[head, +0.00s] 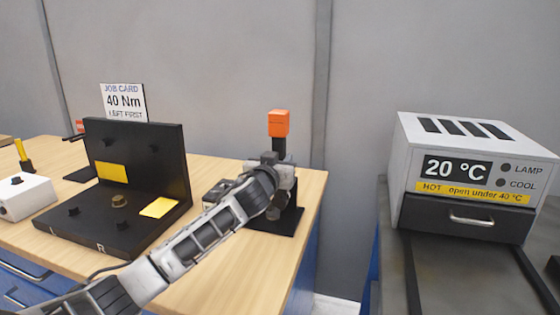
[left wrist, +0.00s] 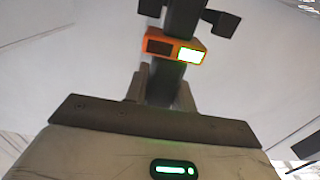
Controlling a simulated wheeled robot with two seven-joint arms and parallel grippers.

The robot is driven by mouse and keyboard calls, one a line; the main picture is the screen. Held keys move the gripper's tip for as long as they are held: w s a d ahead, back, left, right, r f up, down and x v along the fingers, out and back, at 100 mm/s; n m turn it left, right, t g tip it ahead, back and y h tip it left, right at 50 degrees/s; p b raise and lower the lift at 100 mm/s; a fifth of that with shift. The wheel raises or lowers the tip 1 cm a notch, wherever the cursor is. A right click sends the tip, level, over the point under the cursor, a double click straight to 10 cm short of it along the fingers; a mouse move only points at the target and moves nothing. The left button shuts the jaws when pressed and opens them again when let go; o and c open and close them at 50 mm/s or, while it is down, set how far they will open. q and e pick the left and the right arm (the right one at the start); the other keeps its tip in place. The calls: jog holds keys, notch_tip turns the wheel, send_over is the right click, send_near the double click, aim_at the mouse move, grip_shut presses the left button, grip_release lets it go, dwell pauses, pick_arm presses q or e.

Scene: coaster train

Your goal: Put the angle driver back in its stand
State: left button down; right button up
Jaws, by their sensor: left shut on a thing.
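The angle driver (head: 279,124) shows as an orange block on a black neck, roughly upright above the right end of the wooden bench. My left gripper (head: 277,172) is shut on it below the orange block. A black base plate (head: 288,223), which looks like the stand, lies under the gripper at the bench's right edge. My gripper and forearm hide most of it, so I cannot tell whether the driver touches it. My right gripper is out of view.
A black fixture (head: 150,150) with yellow patches and a job card (head: 124,101) stands left of my arm. A white box (head: 24,196) sits far left. A grey oven (head: 462,165) reading 20 °C stands on a separate right bench, across a gap.

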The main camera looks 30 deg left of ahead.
pick_arm(q)
jog(key=shift+f+b, duration=0.6)
jog(key=shift+b, duration=0.2)
dwell(0.8)
jog(key=c, duration=1.1)
grip_release()
jog(key=shift+f, duration=0.5)
jog(key=shift+r, duration=0.1)
jog(key=v, duration=0.5)
jog(key=b+v, duration=0.1)
jog(key=v, duration=1)
jog(key=shift+r+b, duration=0.25)
jog(key=shift+b, duration=0.1)
